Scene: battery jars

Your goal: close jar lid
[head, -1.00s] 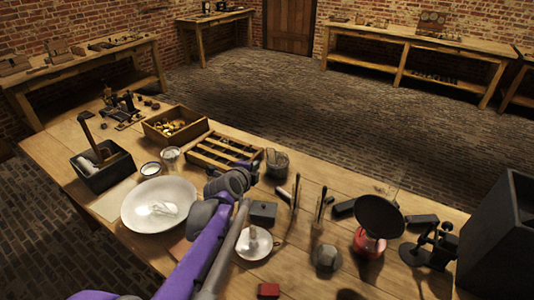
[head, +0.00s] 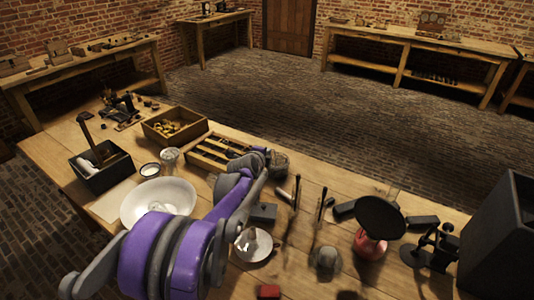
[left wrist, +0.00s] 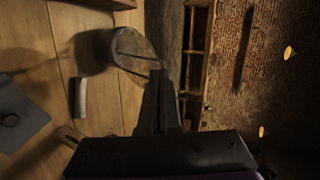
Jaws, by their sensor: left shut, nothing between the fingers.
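A grey, see-through jar (head: 281,165) stands on the bench right of the wooden rack, partly hidden by my left arm. My left gripper (head: 264,153) is shut and empty, right by the jar. In the left wrist view its fingertips (left wrist: 157,70) are close beside the wires; contact cannot be told. My right gripper is not in view.
The slotted wooden rack (head: 204,161) is left of the gripper. A small grey box (head: 263,213) and upright tools (head: 295,195) stand nearer.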

